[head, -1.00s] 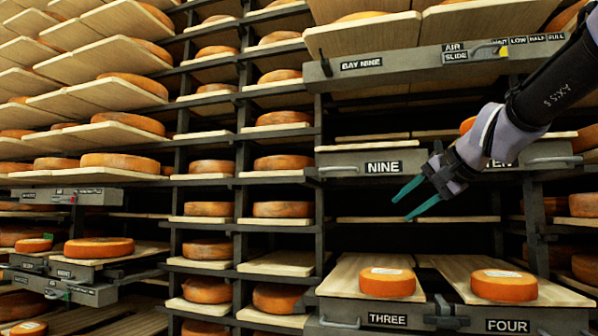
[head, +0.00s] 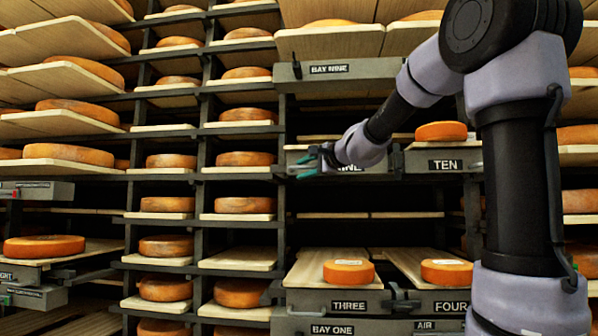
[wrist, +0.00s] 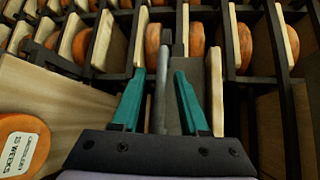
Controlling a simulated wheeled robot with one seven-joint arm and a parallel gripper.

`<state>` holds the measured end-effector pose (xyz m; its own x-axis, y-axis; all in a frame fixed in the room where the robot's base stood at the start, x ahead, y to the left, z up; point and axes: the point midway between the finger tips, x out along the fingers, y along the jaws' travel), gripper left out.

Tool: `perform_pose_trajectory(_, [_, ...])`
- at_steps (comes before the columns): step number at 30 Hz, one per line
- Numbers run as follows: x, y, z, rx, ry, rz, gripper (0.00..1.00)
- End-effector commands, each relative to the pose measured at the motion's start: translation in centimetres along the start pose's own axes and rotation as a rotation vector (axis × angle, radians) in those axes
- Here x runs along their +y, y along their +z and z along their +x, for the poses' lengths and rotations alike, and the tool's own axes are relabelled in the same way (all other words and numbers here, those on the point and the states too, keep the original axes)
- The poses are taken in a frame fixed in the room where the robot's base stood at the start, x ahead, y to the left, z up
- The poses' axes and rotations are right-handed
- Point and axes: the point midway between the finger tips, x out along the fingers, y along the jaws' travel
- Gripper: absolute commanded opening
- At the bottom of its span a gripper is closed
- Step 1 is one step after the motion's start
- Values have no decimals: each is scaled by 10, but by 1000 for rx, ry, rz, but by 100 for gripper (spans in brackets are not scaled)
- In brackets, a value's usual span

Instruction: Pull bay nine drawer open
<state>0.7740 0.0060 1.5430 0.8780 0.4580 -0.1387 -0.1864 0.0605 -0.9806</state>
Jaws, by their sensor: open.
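The drawer labelled NINE (head: 294,155) is a grey-fronted shelf drawer under the BAY NINE rail (head: 360,69). My wrist covers much of its front and part of its label. My gripper (head: 308,164) is at the left part of this front, where the drawer's handle is. In the wrist view, my gripper (wrist: 159,73) has its two teal fingers apart. A dark grey bar (wrist: 161,105), apparently the handle, runs between them. I cannot tell whether either finger touches it.
Drawer TEN (head: 443,160), with a cheese wheel (head: 441,131) above it, is right of NINE. Below, drawers THREE (head: 325,302) and FOUR (head: 430,300) jut out, carrying labelled cheeses. Open space lies between NINE and THREE. Racks of cheeses fill the left.

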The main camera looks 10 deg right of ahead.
Motion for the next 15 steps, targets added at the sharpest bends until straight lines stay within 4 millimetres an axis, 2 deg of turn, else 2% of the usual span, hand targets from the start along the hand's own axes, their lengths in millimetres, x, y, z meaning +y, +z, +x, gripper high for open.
perform_pose_trajectory(3, [0, 0, 14, -1, 0, -1, 44])
perform_pose_trajectory(6, [0, 0, 19, 0, 0, 0, 44])
perform_pose_trajectory(15, [0, 0, 21, 0, -1, 0, 44])
